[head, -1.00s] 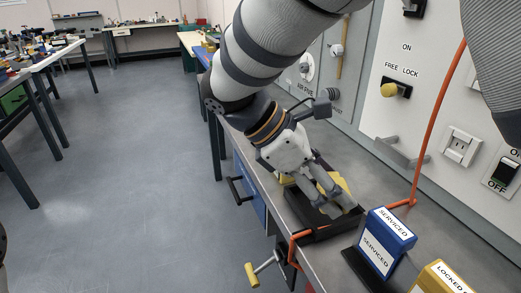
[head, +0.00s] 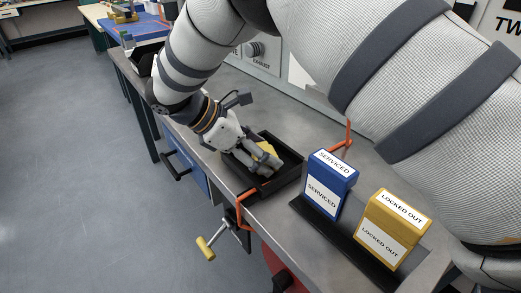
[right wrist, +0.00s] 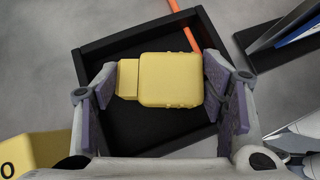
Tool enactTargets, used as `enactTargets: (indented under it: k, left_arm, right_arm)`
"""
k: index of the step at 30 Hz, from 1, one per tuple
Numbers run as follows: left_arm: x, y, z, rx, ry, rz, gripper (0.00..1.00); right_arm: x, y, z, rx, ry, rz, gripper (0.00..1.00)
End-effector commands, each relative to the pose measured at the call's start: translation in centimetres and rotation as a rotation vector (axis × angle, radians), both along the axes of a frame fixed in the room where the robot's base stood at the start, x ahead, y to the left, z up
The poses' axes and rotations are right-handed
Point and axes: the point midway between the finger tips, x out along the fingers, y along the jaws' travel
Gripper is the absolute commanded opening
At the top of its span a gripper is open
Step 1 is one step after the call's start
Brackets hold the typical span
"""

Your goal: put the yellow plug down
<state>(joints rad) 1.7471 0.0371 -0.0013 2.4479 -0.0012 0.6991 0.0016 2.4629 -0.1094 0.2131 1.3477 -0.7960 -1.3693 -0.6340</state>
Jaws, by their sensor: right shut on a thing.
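The yellow plug (right wrist: 172,80) is held between the two finger pads of my right gripper (right wrist: 170,88) in the right wrist view. In the head view, the right gripper (head: 262,160) points down into a black open tray (head: 280,185) on the bench, and a bit of the yellow plug (head: 268,147) shows by its fingers. The plug is over the tray (right wrist: 90,52), inside its walls as seen from the wrist. I cannot tell whether it touches the tray floor. My left gripper does not show.
A blue SERVICED block (head: 330,186) and a yellow LOCKED OUT block (head: 391,230) stand in a dark holder (head: 335,235) right of the tray. An orange cord or strap (head: 242,208) hangs at the bench edge. A yellow-handled clamp (head: 207,247) juts out below.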

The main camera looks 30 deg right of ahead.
Motion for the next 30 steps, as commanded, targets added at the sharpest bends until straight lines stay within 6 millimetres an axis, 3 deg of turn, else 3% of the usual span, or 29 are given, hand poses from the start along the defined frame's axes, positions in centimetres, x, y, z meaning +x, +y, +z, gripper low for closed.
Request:
enactTargets:
  k: [4,5,7,18,30]
  left_arm:
    - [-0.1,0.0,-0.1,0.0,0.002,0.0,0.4]
    - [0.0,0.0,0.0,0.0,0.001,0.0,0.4]
    - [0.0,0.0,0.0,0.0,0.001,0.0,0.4]
    - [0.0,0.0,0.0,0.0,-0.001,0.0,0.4]
    - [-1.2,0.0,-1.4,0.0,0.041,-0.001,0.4]
  right_arm:
    - [0.0,0.0,-0.4,-0.002,0.001,0.0,0.31]
    - [0.0,0.0,-0.4,-0.001,0.0,0.0,0.71]
    - [0.0,0.0,-0.3,-0.001,0.0,0.0,0.85]
    - [0.0,0.1,0.2,0.001,-0.002,0.0,0.85]
    - [2.1,6.7,6.7,-0.001,0.002,0.001,0.85]
